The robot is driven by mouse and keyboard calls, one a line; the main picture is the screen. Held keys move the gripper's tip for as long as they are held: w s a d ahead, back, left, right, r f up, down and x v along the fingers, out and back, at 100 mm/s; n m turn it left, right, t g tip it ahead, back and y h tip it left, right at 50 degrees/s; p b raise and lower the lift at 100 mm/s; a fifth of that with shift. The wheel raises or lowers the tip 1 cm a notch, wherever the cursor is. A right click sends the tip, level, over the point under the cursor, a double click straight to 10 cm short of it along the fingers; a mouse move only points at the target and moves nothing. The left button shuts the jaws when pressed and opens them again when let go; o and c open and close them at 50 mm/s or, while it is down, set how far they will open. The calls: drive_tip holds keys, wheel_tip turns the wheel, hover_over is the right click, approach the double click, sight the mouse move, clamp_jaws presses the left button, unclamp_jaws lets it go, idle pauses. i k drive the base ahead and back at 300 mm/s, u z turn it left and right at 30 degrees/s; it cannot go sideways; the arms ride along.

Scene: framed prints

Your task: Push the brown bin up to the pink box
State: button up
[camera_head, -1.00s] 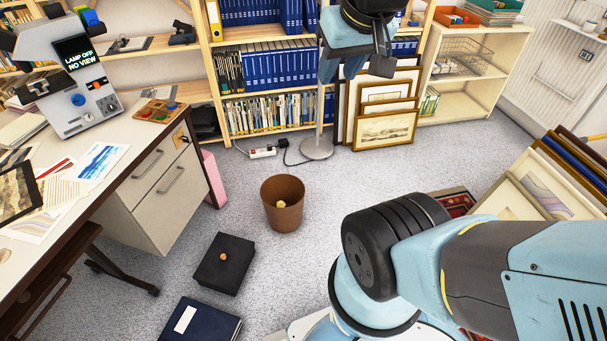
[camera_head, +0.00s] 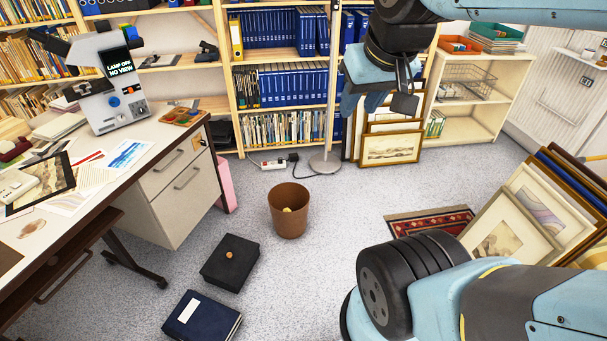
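The brown bin (camera_head: 289,214) stands upright on the grey carpet in the middle of the room, with something small and yellowish inside. The pink box (camera_head: 225,187) stands on the floor beside the desk, left of the bin and partly hidden by the desk's end leg. Bare carpet lies between bin and box. My gripper (camera_head: 404,98) hangs at the upper right, in front of the shelves and framed prints, well apart from the bin in the picture. Its fingers overlap from this angle, so their opening cannot be told.
A black box (camera_head: 230,262) and a dark blue binder (camera_head: 203,317) lie on the floor before the bin. A lamp stand base (camera_head: 325,163) and power strip (camera_head: 273,164) are behind it. A red rug (camera_head: 430,222) and framed prints (camera_head: 512,225) are to the right. The desk (camera_head: 158,172) borders the left.

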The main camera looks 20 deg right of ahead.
sight(290, 226)
drive_tip(key=z, duration=0.25)
drive_tip(key=i, duration=0.5)
drive_tip(key=z, duration=0.55)
drive_tip(key=i, duration=1.1)
drive_tip(key=u, duration=0.6)
